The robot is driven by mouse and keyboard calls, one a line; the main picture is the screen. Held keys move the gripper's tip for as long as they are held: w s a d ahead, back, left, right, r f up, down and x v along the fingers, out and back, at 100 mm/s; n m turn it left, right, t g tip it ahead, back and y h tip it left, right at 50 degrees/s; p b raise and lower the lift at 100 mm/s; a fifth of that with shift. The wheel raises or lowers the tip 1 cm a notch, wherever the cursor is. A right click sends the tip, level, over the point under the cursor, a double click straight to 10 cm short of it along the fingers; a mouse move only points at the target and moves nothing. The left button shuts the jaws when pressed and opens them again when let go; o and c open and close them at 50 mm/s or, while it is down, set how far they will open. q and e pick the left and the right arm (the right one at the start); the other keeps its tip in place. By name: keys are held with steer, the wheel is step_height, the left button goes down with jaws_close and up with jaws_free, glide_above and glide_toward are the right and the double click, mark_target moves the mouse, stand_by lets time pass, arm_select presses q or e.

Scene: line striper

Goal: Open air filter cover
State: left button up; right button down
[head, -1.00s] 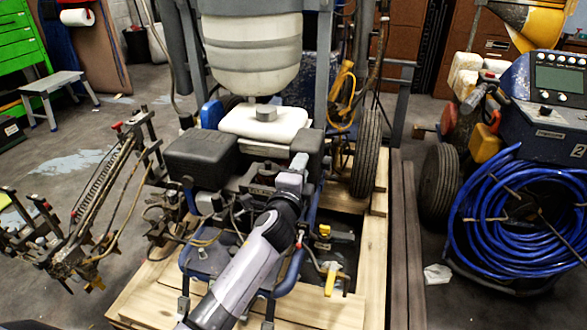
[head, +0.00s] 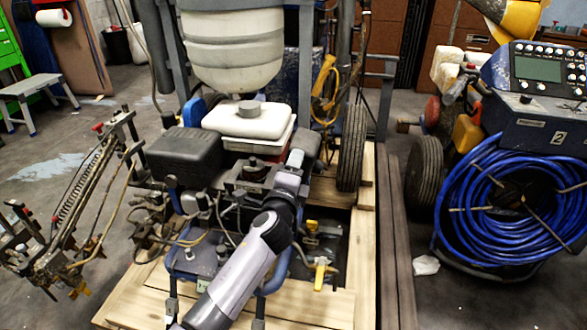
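The line striper's engine stands in the middle of the head view, with a white fuel tank (head: 249,119) on top. A black box-shaped cover (head: 184,153), which looks like the air filter cover, sits shut on the engine's left side. My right gripper is out of view.
A big white hopper (head: 232,50) hangs above the engine. The striper stands on a wooden pallet (head: 345,307). A spring-loaded spray arm (head: 88,190) juts out at left. A blue hose reel (head: 515,200) stands at right. A yellow-handled valve (head: 320,272) is low beside my arm.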

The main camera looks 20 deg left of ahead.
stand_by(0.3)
arm_select(q)
steer(key=s+p, duration=0.1)
steer(key=s, duration=0.6)
steer(key=shift+d+p, duration=0.2)
steer(key=shift+p, duration=0.1)
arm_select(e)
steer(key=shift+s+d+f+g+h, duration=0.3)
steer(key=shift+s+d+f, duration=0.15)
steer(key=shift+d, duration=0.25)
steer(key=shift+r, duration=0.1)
